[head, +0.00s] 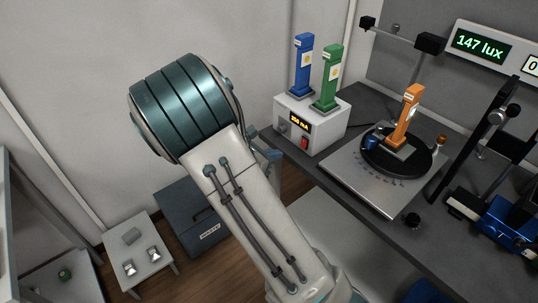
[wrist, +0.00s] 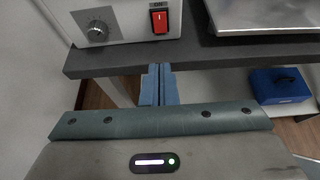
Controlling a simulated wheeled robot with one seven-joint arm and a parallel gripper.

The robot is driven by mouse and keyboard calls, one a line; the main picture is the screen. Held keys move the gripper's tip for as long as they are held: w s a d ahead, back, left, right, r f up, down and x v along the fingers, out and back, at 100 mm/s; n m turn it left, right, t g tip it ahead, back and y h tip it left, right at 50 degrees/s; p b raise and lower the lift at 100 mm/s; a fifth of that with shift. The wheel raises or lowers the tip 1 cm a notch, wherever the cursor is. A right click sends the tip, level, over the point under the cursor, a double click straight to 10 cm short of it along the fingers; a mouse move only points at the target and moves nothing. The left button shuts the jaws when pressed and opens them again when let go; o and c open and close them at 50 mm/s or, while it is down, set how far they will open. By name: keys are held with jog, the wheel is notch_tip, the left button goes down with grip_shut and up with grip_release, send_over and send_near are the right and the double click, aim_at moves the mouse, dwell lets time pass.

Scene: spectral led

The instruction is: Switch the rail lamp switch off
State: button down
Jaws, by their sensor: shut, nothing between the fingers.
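A red rocker switch (head: 304,143) sits on the front of a white supply box (head: 335,125) on the dark bench; no label naming it as the rail lamp switch is readable. The switch shows large in the wrist view (wrist: 159,21), with a grey knob (wrist: 97,30) to its left. The box's display (head: 299,124) is lit and reads about 350 mA. My gripper (wrist: 159,69) is shut and empty, its blue fingertips below the switch in the wrist picture, over the bench's front edge and apart from the switch. In the head view my arm hides most of the gripper.
Blue (head: 302,67) and green (head: 330,78) upright modules stand on the box. A turntable (head: 365,180) with an orange module (head: 405,115) is to its right. A lux panel (head: 481,45) reads 147 lux. A blue toolbox (wrist: 280,86) sits under the bench. A small stool (head: 140,245) stands left.

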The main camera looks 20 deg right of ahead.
aim_at(304, 143)
jog(key=x, duration=0.6)
jog(key=r+x, duration=0.1)
jog(key=x, duration=0.2)
jog(key=shift+w+d, duration=0.1)
jog(key=shift+d, duration=0.15)
jog(key=shift+f, duration=0.1)
